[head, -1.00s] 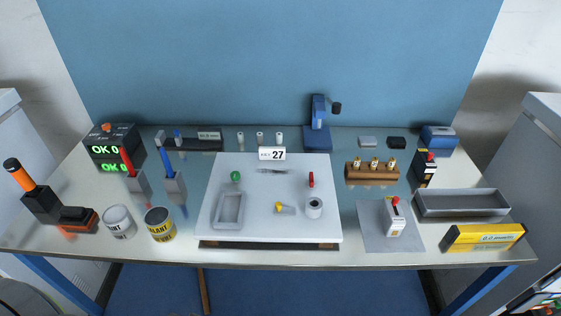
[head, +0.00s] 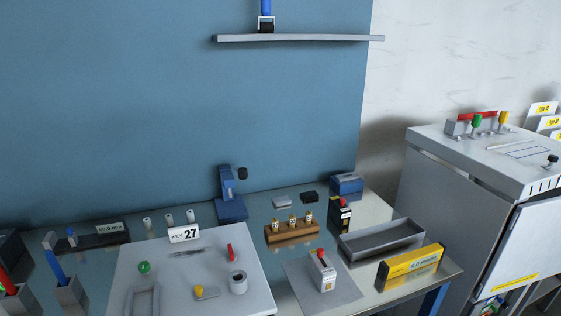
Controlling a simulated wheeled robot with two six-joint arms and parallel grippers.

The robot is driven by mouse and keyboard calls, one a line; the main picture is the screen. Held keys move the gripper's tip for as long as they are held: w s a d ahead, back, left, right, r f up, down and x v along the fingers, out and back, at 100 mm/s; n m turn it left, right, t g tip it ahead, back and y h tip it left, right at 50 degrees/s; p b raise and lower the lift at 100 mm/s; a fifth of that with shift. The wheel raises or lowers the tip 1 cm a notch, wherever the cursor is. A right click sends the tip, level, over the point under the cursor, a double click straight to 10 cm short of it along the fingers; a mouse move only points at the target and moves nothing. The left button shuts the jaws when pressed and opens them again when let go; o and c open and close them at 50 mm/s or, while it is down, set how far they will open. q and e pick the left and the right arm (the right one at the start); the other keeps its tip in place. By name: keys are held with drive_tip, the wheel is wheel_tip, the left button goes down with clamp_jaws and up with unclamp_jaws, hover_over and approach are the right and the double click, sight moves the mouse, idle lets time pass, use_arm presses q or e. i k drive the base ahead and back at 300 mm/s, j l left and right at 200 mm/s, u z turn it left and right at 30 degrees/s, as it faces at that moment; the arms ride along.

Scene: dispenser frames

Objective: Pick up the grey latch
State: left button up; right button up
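A white board (head: 140,255) lies on the table. On it is a thin, flat grey piece (head: 187,253) just below the "KEY 27" sign; it may be the grey latch, but it is too small to tell. A grey rectangular frame (head: 131,304) lies at the board's lower left, cut by the picture edge. A green knob (head: 144,267), a yellow-ended grey piece (head: 206,292), a red upright piece (head: 230,253) and a grey ring-shaped part (head: 238,283) also sit on the board. Neither of my grippers shows in the head view.
A wooden block with brass parts (head: 292,233), a grey tray (head: 381,239), a yellow box (head: 411,267) and a red-topped white dispenser (head: 322,271) on a grey mat stand to the right. A blue press (head: 231,196) stands behind. A cabinet (head: 456,200) is at the far right; a shelf (head: 320,38) hangs above.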

sight(321, 270)
drive_tip(key=i+l+u, duration=0.1)
drive_tip(key=l+u, duration=0.45)
drive_tip(key=u, duration=0.15)
drive_tip(key=i+l+u, duration=0.1)
drive_tip(key=l+u, duration=0.25)
